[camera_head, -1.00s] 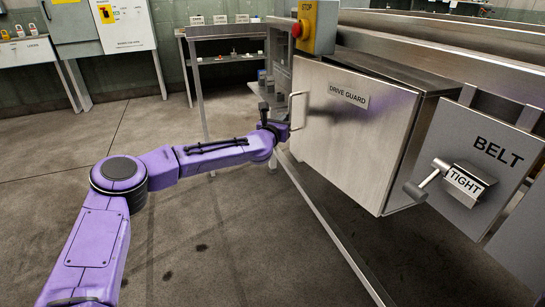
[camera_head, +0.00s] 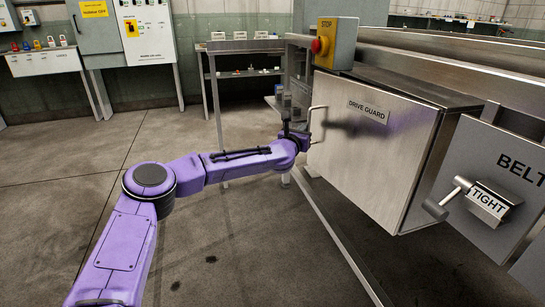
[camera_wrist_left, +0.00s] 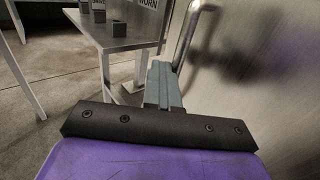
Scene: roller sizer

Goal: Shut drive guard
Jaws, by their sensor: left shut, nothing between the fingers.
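The drive guard (camera_head: 375,150) is a brushed steel box front with a "DRIVE GUARD" label, at the right in the head view. Its door looks nearly flush with the box; I cannot tell whether it is fully shut. A bar handle (camera_head: 316,124) stands at the door's left edge and also shows in the left wrist view (camera_wrist_left: 188,40). My left gripper (camera_head: 290,130) is just left of the handle. Its grey fingers (camera_wrist_left: 162,86) are together and empty, beside the handle and the door face; contact is unclear. My right gripper is out of view.
A yellow box with a red stop button (camera_head: 318,46) sits above the guard. A "BELT" panel with a "TIGHT" lever (camera_head: 447,198) stands at the right. A steel table (camera_head: 237,47) stands behind my gripper. The floor at the left is open.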

